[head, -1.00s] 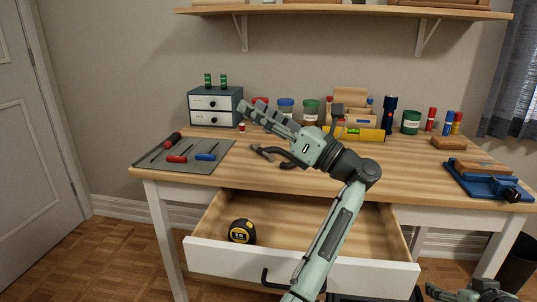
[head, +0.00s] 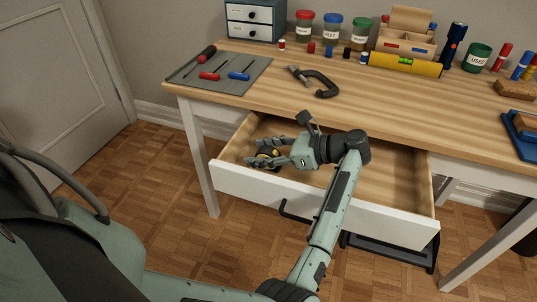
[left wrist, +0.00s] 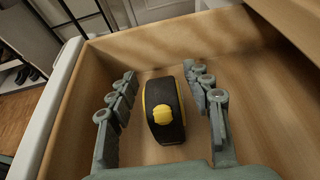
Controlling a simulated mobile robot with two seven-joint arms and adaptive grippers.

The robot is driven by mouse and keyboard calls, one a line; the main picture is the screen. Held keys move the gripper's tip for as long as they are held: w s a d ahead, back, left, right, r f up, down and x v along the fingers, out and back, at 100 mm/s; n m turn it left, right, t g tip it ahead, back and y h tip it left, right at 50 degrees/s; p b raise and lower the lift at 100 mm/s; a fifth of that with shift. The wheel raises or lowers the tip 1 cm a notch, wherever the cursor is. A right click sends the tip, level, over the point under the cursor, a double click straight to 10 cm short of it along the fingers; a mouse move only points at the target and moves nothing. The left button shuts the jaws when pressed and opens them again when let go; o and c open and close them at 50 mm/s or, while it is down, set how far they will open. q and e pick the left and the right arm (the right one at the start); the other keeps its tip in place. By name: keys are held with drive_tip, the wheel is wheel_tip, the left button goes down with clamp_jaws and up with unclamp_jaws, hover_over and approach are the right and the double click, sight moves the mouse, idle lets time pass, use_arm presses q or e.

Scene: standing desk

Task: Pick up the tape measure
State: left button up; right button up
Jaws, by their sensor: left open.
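The tape measure (head: 270,151), black and yellow, sits in the open desk drawer (head: 400,170) near its left end. My left gripper (head: 251,152) is inside the drawer, open, with its fingers on either side of the tape measure and partly hiding it in the head view. In the left wrist view the tape measure (left wrist: 163,118) lies between the two open fingers (left wrist: 160,75), with a gap on each side. It rests on the drawer floor. My right gripper is not in view.
The drawer's white front (head: 325,200) and wooden walls surround the gripper closely. Above, the desktop (head: 290,100) holds a grey mat (head: 215,85) with tools, a black clamp (head: 318,83), jars and a yellow level (head: 405,65). The drawer's right part is empty.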

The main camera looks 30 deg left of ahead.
use_arm(q)
drive_tip(key=shift+x, duration=0.95)
drive_tip(key=shift+w, duration=0.1)
drive_tip(key=shift+c, duration=0.2)
clamp_jaws()
